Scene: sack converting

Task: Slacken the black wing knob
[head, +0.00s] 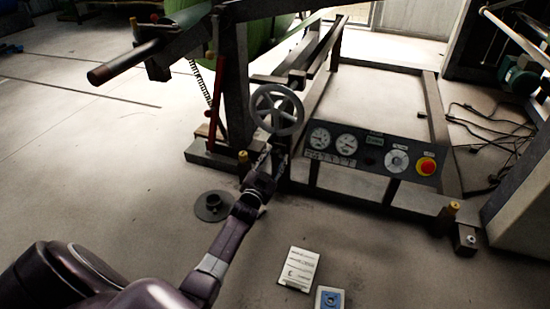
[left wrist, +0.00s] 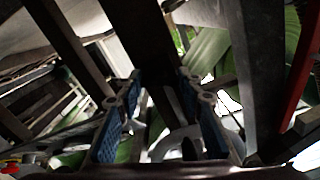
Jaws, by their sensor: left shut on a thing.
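My left gripper (head: 275,158) is at the frame just below the grey handwheel (head: 277,109), left of the gauge panel (head: 372,149). In the left wrist view its two blue-padded fingers (left wrist: 160,112) stand on either side of a dark part. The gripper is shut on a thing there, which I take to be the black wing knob. The knob itself is hidden by the fingers and shadow, so its shape and angle cannot be told. A curved grey piece, probably the handwheel's rim, shows between the fingers in the left wrist view. My right gripper is not in view.
The panel has dials and a red stop button (head: 426,166). A white label card (head: 298,269) and a blue-and-white box (head: 329,297) lie in front. Cables (head: 490,130) lie at right.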

